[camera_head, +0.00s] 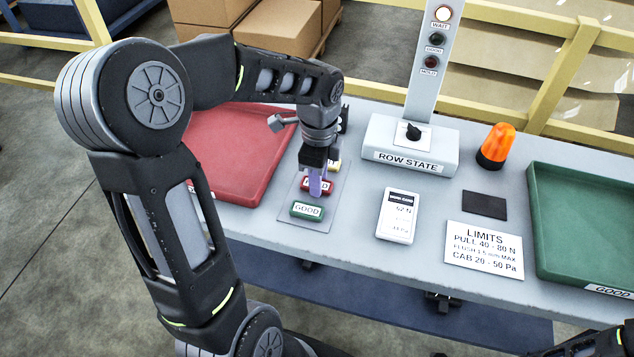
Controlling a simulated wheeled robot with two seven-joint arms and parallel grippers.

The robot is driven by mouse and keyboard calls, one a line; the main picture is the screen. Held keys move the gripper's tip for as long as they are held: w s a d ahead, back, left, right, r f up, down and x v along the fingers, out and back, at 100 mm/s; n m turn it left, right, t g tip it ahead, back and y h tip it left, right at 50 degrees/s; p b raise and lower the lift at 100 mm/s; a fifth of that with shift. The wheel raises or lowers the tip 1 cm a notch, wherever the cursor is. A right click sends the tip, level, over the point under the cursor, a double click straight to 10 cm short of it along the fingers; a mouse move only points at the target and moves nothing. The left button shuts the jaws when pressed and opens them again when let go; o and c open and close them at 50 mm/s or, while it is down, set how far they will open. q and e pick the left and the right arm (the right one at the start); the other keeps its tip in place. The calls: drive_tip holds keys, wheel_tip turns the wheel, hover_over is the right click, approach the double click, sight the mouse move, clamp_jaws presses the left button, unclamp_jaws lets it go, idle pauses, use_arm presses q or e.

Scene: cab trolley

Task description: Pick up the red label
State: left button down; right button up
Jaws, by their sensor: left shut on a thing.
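The red label (305,184) is a small red block with a white face, in the middle row of a thin grey plate on the table. My left gripper (319,186) reaches down from above and is shut on the red label, its pale purple finger covering part of the label's face. I cannot tell whether the label is lifted off the plate. A green label (306,210) reading GOOD lies just in front of it, and a yellow label (335,165) shows partly behind the gripper. My right gripper does not show.
A red tray (235,190) lies left of the plate, partly behind my left arm. A white meter (397,215), a LIMITS card (484,248), a dark pad (485,205), the ROW STATE box (440,150), an orange beacon (497,144) and a green tray (560,262) stand to the right.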

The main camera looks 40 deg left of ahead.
use_arm(q)
wheel_tip(320, 180, up, 10)
idle(0.6)
idle(0.4)
